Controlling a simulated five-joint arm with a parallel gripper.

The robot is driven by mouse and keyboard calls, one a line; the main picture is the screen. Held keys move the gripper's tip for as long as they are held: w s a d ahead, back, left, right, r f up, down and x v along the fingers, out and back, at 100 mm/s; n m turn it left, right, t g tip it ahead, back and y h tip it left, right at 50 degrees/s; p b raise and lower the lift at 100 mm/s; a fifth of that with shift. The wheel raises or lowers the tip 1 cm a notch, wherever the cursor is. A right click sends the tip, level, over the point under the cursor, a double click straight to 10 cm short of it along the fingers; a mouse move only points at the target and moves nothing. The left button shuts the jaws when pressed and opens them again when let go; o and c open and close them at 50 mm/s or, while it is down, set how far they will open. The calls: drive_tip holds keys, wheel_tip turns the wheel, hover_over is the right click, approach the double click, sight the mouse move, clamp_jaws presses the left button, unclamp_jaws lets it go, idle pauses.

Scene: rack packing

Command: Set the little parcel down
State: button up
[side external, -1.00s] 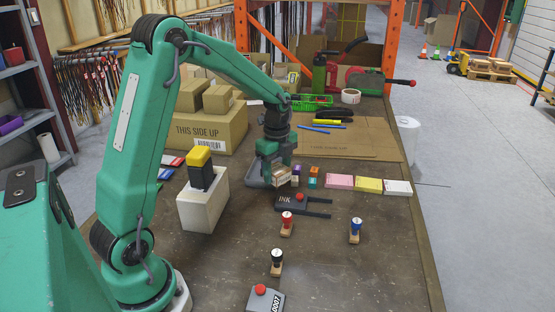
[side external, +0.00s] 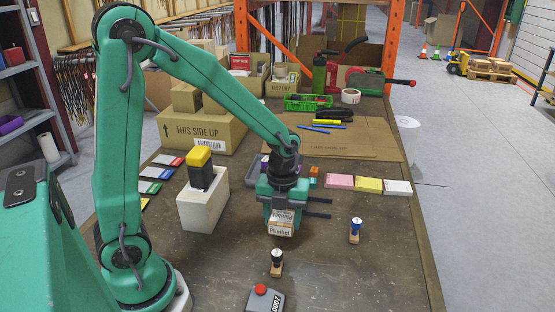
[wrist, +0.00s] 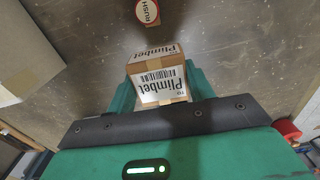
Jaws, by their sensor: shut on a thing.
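The little parcel (side external: 281,225) is a small brown box with a white label reading "Plimbet". My gripper (side external: 282,209) is shut on it over the front part of the table (side external: 350,275). In the wrist view the parcel (wrist: 157,78) sits between the green fingers, its label and barcode towards the camera. I cannot tell whether its underside touches the tabletop.
A blue stamp (side external: 355,229) stands to the right, and a grey box with a red button (side external: 262,293) at the front. A white block (side external: 204,200) stands left. Bare tabletop lies at front right.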

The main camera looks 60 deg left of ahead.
sight(282, 216)
drive_tip(key=shift+f, duration=2.1)
drive_tip(key=shift+f, duration=1.75)
drive_tip(key=shift+f, duration=0.15)
drive_tip(key=o, duration=1)
drive_tip(key=shift+r, duration=6.15)
